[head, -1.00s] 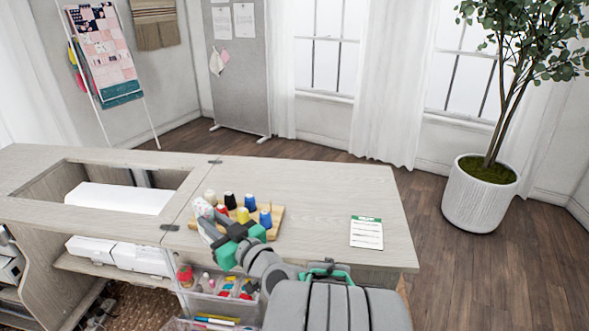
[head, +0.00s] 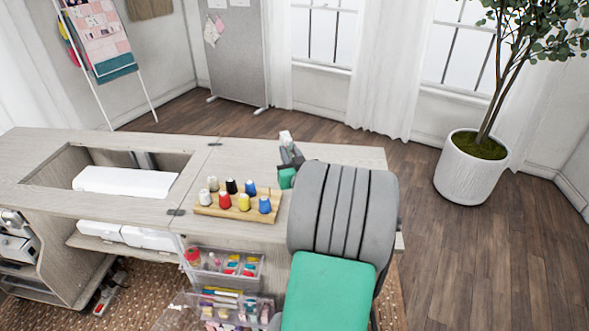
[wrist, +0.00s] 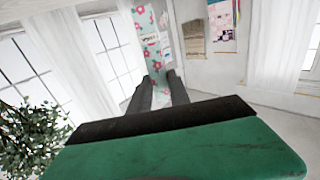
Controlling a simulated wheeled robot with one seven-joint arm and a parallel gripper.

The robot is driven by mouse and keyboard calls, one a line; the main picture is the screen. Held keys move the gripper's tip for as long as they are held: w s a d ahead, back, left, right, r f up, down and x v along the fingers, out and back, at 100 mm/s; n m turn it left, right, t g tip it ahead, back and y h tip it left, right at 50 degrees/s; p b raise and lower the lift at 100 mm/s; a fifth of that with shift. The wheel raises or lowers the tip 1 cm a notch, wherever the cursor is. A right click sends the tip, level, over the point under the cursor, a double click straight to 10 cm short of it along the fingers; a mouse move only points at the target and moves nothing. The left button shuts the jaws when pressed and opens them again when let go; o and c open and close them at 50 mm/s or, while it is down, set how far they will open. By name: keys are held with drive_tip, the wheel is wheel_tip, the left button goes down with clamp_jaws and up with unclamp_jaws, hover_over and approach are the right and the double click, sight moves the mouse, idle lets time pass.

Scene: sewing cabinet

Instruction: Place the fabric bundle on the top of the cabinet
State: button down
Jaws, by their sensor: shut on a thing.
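The fabric bundle (head: 285,137) shows in the head view as a small pale piece at the tip of my gripper (head: 288,152). In the wrist view it is a mint-and-white cloth with red flowers (wrist: 151,40), between the dark fingers of my gripper (wrist: 159,78). My gripper is shut on it. In the head view the bundle overlaps the far edge of the cabinet's pale wood top (head: 345,153). I cannot tell its height above that top. My arm hides much of the top's right part.
A wooden rack with several thread spools (head: 238,202) stands on the top, left of my arm. A recess with a white machine (head: 125,182) lies further left. Clear bins (head: 225,262) hang at the front. A potted tree (head: 470,165) stands at the right.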

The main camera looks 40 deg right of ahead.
drive_tip(key=w+d+f, duration=0.1)
drive_tip(key=d+f, duration=0.1)
drive_tip(key=f, duration=0.1)
drive_tip(key=w+d+f, duration=0.1)
drive_tip(key=d+f, duration=0.1)
drive_tip(key=f, duration=0.1)
drive_tip(key=w+d+f, duration=0.2)
drive_tip(key=f, duration=0.2)
drive_tip(key=shift+w+d, duration=0.1)
drive_tip(key=shift+d, duration=0.15)
drive_tip(key=shift+f, duration=0.1)
drive_tip(key=shift+a+f+b, duration=0.1)
drive_tip(key=shift+f+b, duration=0.2)
drive_tip(key=shift+b, duration=0.3)
